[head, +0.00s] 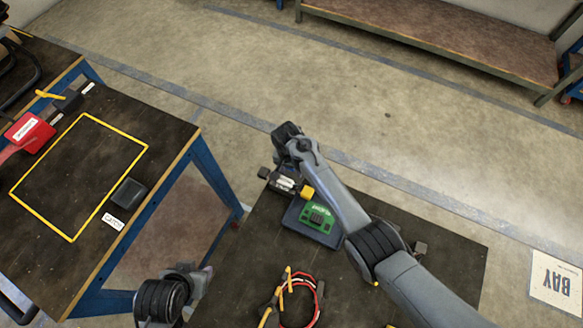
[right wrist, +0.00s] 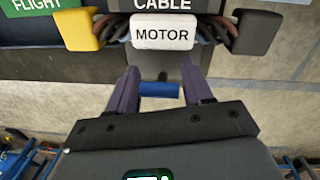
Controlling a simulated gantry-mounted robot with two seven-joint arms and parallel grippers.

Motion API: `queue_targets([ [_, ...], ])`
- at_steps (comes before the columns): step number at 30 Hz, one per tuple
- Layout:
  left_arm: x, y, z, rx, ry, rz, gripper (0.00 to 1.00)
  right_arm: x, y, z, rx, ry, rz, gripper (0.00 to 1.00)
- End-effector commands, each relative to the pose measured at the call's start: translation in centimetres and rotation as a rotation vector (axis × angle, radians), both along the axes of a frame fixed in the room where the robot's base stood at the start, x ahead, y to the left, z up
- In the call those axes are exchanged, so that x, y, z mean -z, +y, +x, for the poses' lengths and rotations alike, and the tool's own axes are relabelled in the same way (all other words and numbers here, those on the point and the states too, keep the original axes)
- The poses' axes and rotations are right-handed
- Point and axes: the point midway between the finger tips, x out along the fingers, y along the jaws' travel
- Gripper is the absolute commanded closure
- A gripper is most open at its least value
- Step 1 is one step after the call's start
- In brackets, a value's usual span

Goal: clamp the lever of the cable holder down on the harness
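The cable holder (head: 278,188) is a dark block on the near table. In the right wrist view its dark body (right wrist: 163,5) carries a "CABLE" label. The harness (right wrist: 165,33) lies across it with a white "MOTOR" tag, brown wires, a yellow connector (right wrist: 81,29) and a dark connector (right wrist: 257,31). A blue bar (right wrist: 160,90), apparently the lever's grip, spans the gap between my right gripper's (right wrist: 160,80) spaced fingers. Whether they press on it is unclear. In the head view this gripper (head: 287,137) is beyond the holder. My left gripper (head: 190,278) is away at bottom left; its fingers are unclear.
A green board (head: 314,217) on a dark pad lies beside the holder. A red wire loop (head: 318,290) and a yellow-handled tool (head: 270,308) lie nearer. A left table (head: 130,112) holds a yellow outline, a dark box (head: 129,193) and a red item (head: 30,131).

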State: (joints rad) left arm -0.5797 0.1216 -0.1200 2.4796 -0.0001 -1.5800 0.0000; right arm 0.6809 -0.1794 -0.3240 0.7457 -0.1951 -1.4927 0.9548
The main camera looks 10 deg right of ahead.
Motion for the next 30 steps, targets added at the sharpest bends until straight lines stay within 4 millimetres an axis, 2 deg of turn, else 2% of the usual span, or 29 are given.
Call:
queue_targets([
  [1, 0.0, -0.1, 0.0, -0.001, 0.0, -0.002, 0.57, 0.0, 0.0, 0.0, 0.001, 0.0, 0.0, 0.73],
  [3, 0.0, -0.1, 0.0, -0.004, 0.0, -0.005, 0.57, 0.0, 0.0, 0.0, 0.001, 0.0, 0.0, 0.8],
  [13, -2.3, -0.2, 0.0, -0.006, -0.001, -0.008, 0.57, -0.1, 0.1, -0.4, 0.002, -0.087, -0.063, 0.8],
  [23, -2.2, 0.0, 0.0, 0.0, 0.0, 0.0, 0.57, 0.2, 0.2, -0.3, 0.001, -0.105, -0.069, 0.8],
  [24, -2.2, 0.0, 0.0, 0.002, 0.0, 0.002, 0.57, 0.2, 0.2, -0.3, 0.001, -0.105, -0.069, 0.47],
  [27, -2.2, 0.1, 0.0, 0.003, 0.0, 0.005, 0.57, 0.2, 0.2, -0.3, 0.001, -0.104, -0.069, 0.32],
  [30, -2.2, 0.1, 0.0, 0.004, 0.0, 0.005, 0.57, 0.2, 0.2, -0.3, 0.001, -0.104, -0.069, 0.3],
])
